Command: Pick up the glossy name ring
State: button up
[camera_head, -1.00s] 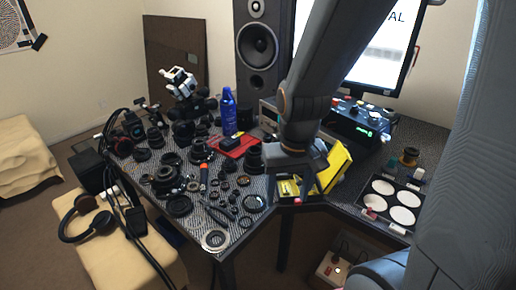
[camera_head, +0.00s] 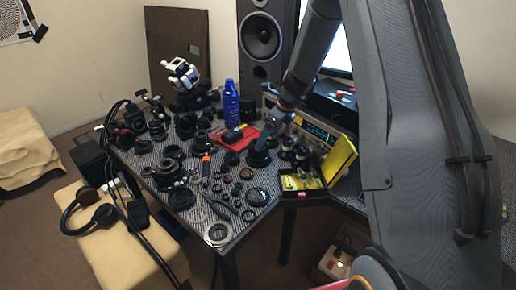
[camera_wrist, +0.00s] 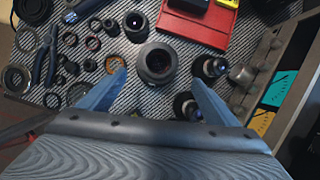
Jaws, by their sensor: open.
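Several small rings lie loose on the patterned table; I cannot tell for sure which is the glossy name ring. A thin brownish ring (camera_wrist: 115,64) lies just beyond my left finger in the wrist view, with dark rings farther left. In the head view a pale silver ring (camera_head: 218,233) lies flat at the table's front corner. My gripper (camera_wrist: 160,82) is open and empty, its blue fingers wide apart above the table. A black lens barrel (camera_wrist: 157,64) stands beyond the gap between the fingertips. In the head view my gripper (camera_head: 280,138) is over the lens parts, left of the yellow case.
A red tray (camera_head: 236,138) and a blue spray can (camera_head: 230,103) stand behind the lens parts. An open yellow case (camera_head: 340,160) sits at the table's front edge. Pliers (camera_wrist: 46,55) lie among the rings. Lens barrels crowd the table's middle.

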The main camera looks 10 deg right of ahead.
jog(key=shift+x, duration=0.9)
jog(key=a+f+p, duration=0.1)
jog(key=w+a+f, duration=0.1)
jog(key=f, duration=0.1)
jog(key=shift+w+a+p, duration=0.15)
jog(key=shift+w+p, duration=0.05)
jog(key=shift+p, duration=0.15)
jog(key=shift+w+a+f, duration=0.15)
jog(key=shift+w+f, duration=0.05)
jog(key=shift+f, duration=0.35)
jog(key=shift+c, duration=0.3)
jog(key=c, duration=1.1)
